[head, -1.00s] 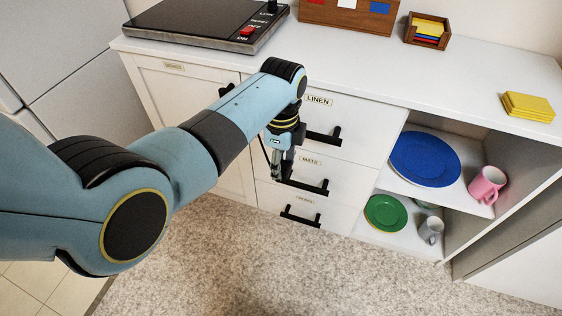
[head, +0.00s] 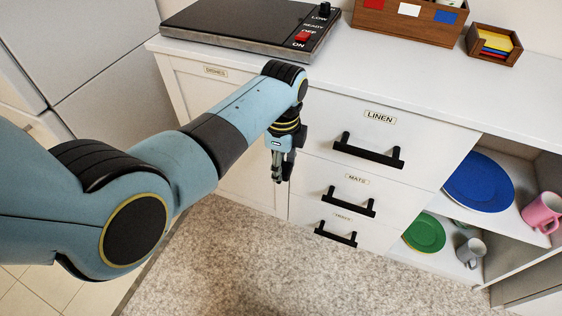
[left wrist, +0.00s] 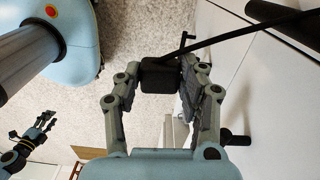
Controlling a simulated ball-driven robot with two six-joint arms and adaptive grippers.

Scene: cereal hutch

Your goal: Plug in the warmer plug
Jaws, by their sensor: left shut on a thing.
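My left gripper (head: 279,180) hangs, pointing down, in front of the white cabinet, left of the drawer handles. In the left wrist view its fingers (left wrist: 160,82) are shut on a black block, which looks like the warmer plug (left wrist: 160,76). A thin dark line, which looks like its cord, runs from there to the upper right. The flat dark warmer (head: 250,30) sits on the counter, with a red switch at its right end. No socket can be made out. My right gripper (left wrist: 35,132) shows small in the left wrist view, its fingers apart.
The labelled drawers have protruding black handles (head: 368,151), close to the right of my left gripper. An open shelf holds a blue plate (head: 478,182), a green plate (head: 425,234) and mugs. Wooden boxes (head: 410,20) stand on the counter. The speckled floor area is clear.

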